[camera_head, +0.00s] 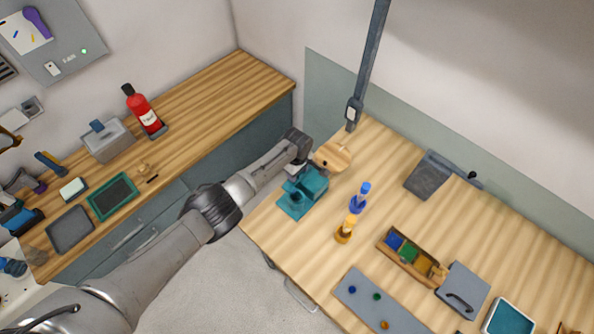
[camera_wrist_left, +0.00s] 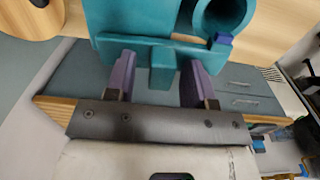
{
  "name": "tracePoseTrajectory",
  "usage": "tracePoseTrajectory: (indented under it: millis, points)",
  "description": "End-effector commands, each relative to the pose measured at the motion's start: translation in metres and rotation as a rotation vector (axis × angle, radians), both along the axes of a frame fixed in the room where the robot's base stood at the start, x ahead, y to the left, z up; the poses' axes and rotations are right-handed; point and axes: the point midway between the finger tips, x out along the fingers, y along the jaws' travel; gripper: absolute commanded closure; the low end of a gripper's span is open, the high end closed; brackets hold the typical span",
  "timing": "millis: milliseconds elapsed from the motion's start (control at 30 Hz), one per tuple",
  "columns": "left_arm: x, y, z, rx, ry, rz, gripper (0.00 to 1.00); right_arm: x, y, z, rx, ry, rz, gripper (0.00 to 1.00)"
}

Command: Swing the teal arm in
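A teal fixture (camera_head: 297,203) stands near the left edge of the wooden table, with a flat base and a raised upper part (camera_head: 314,181). In the left wrist view its teal body (camera_wrist_left: 145,22) fills the top, with a round ring (camera_wrist_left: 222,15) at right and a small blue piece below the ring. A short teal tab (camera_wrist_left: 162,68) points down from the body. My left gripper (camera_wrist_left: 160,80) is open, its two purple fingers on either side of the tab with gaps showing. Its fingertips are hidden in the head view. My right gripper is not in view.
A round wooden piece (camera_head: 333,156) lies beside the fixture. Blue (camera_head: 358,203) and yellow (camera_head: 345,230) upright pieces stand to its right. A wooden box with coloured compartments (camera_head: 392,257) and a grey panel (camera_head: 365,306) are farther right. A side counter holds a red extinguisher (camera_head: 142,108).

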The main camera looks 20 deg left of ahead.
Motion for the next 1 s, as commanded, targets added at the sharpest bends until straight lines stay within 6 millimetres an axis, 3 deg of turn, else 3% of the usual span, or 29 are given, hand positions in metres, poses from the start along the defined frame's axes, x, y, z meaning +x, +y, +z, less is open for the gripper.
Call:
tracePoseTrajectory:
  millis: [367,633,1000]
  points:
    - [0.000,0.000,0.010,-0.001,-0.001,0.000,0.51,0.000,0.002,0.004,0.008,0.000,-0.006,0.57]
    - [0.000,0.000,0.057,-0.001,-0.004,-0.001,0.51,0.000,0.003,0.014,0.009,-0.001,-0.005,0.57]
    - [0.000,0.000,0.118,-0.002,-0.002,0.000,0.51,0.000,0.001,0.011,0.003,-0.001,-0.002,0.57]
